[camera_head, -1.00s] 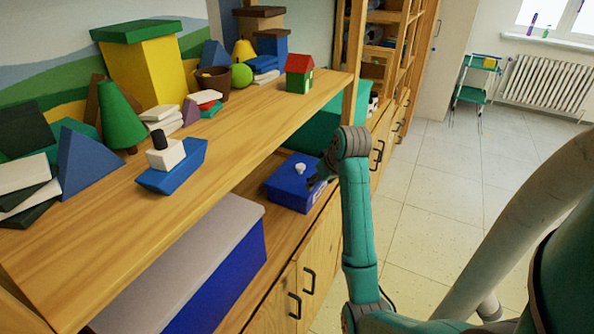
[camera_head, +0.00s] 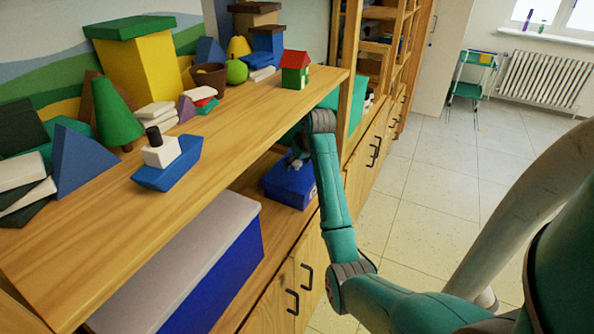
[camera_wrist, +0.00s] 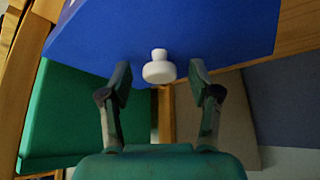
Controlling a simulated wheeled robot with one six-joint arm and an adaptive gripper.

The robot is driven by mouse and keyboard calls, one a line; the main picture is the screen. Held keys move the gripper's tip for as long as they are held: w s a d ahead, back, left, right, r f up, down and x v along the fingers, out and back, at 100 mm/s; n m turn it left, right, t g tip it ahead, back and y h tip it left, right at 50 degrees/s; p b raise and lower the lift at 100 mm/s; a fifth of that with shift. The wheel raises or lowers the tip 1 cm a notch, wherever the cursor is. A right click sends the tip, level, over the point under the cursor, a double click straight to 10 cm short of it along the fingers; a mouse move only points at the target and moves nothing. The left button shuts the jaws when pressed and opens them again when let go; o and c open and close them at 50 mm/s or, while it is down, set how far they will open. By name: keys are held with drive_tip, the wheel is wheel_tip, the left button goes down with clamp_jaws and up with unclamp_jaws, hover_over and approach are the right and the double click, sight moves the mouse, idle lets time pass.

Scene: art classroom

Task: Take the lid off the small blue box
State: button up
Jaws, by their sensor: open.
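The small blue box (camera_head: 288,193) stands on the lower shelf, under the long wooden board. Its blue lid (camera_wrist: 190,28) fills the top of the wrist view and has a white knob (camera_wrist: 158,67) near its edge in that view. My gripper (camera_wrist: 160,72) is open, with one finger on each side of the knob and a gap to both. In the head view my gripper (camera_head: 297,160) is over the lid, and my arm and the gripper hide most of the knob. The lid is on the box.
A larger blue box with a grey lid (camera_head: 208,248) stands on the same shelf, nearer. The upper board (camera_head: 240,125) overhangs on the left and carries a toy boat (camera_head: 168,165), blocks and a small house (camera_head: 296,72). A green box (camera_wrist: 70,115) is close by.

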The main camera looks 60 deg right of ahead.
drive_tip(key=shift+w+d+f, duration=0.1)
drive_tip(key=shift+w+f, duration=0.15)
drive_tip(key=shift+f, duration=0.15)
clamp_jaws()
drive_tip(key=shift+r, duration=0.4)
drive_tip(key=s+a, duration=0.4)
drive_tip(key=s, duration=0.4)
drive_tip(key=s+a, duration=0.4)
drive_tip(key=s, duration=0.3)
drive_tip(key=shift+s+a+r, duration=0.3)
drive_tip(key=shift+s+a, duration=0.1)
